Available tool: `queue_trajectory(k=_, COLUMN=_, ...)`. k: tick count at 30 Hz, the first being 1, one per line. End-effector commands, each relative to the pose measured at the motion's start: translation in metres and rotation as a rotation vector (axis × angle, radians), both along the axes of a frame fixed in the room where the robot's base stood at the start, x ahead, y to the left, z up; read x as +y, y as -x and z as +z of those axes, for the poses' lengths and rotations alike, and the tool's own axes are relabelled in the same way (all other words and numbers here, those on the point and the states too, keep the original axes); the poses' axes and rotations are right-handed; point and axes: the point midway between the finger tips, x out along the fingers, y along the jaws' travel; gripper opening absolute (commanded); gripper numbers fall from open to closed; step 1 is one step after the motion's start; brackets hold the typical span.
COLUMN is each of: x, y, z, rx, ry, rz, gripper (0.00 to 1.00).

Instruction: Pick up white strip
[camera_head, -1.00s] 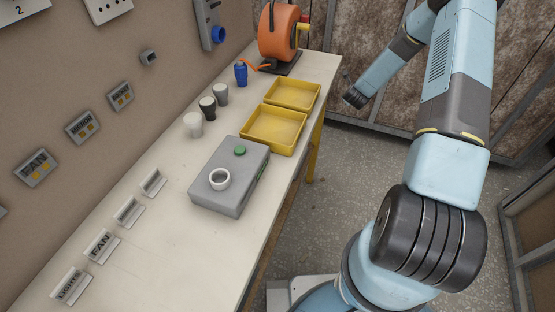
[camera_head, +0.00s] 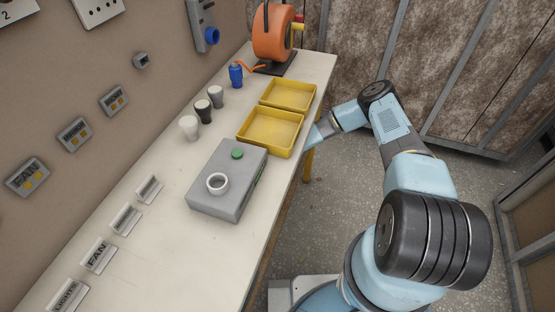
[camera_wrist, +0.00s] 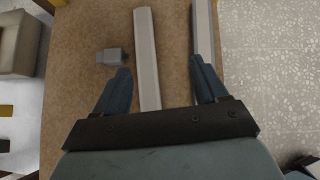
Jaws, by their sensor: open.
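A long pale, off-white strip (camera_wrist: 147,55) lies on a brown board in the wrist view, running from the top edge down between my fingers. My gripper (camera_wrist: 160,66) is open, with one finger on each side of this strip and a gap on both sides. The strip's near end is hidden behind the gripper body. I cannot tell how high the fingers are above the board. In the head view my gripper and the strip are hidden, with my forearm reaching to the bench's right edge.
A second greyish strip (camera_wrist: 203,30) lies beside my right finger. A small grey block (camera_wrist: 109,56) is near my left finger. The brown board (camera_wrist: 85,95) is otherwise clear here. The bench (camera_head: 150,235) holds yellow trays (camera_head: 270,148), a grey box (camera_head: 215,200) and an orange reel (camera_head: 272,35).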

Motion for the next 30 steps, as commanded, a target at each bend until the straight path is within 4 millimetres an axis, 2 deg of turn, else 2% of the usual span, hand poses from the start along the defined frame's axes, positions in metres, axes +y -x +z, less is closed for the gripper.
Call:
queue_trajectory(k=1, x=0.016, y=0.011, z=-0.003, rx=0.013, ry=-0.015, rz=-0.001, gripper=0.72)
queue_trajectory(k=3, x=0.030, y=0.021, z=-0.004, rx=0.022, ry=-0.027, rz=-0.009, gripper=0.72)
queue_trajectory(k=8, x=0.044, y=0.029, z=-0.007, rx=0.032, ry=-0.040, rz=-0.013, gripper=0.72)
queue_trajectory(k=21, x=0.033, y=-0.017, z=-0.056, rx=0.032, ry=-0.040, rz=-0.013, gripper=0.72)
queue_trajectory(k=30, x=0.030, y=-0.031, z=-0.069, rx=0.032, ry=-0.039, rz=-0.011, gripper=0.72)
